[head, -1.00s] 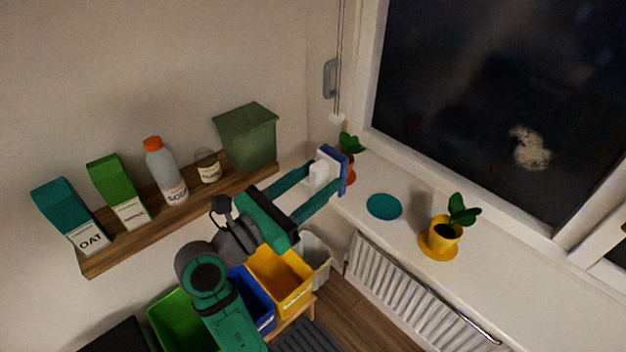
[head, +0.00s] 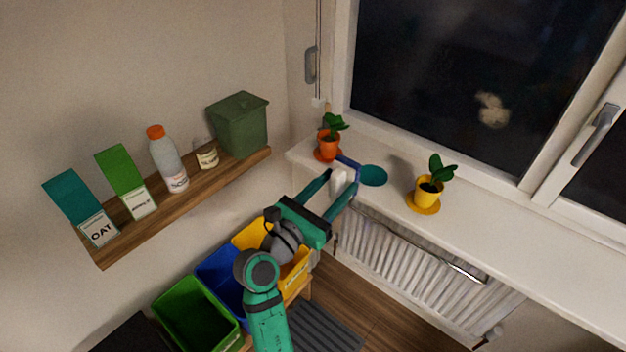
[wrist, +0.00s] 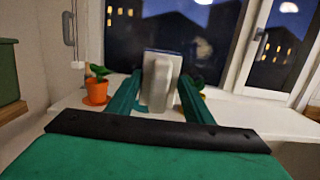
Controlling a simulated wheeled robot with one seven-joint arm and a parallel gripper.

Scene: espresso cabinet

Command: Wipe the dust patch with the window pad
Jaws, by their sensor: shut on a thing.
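The dust patch (head: 492,110) is a pale beige smudge on the dark window glass in the head view, at the right. It also shows faintly in the wrist view (wrist: 203,48), just right of the pad. The window pad has a white grip (head: 339,181) and a blue face (head: 349,163). In the wrist view the pad (wrist: 160,80) stands upright between the fingers. My gripper (head: 338,190) is shut on its white grip, near the sill's edge. The pad is apart from the glass, left of and below the patch.
An orange pot with a plant (head: 329,146) stands on the sill close behind the pad. A teal disc (head: 373,175) and a yellow potted plant (head: 427,190) are to its right. A window handle (head: 598,133) sits on the frame. Bins (head: 200,318) stand below.

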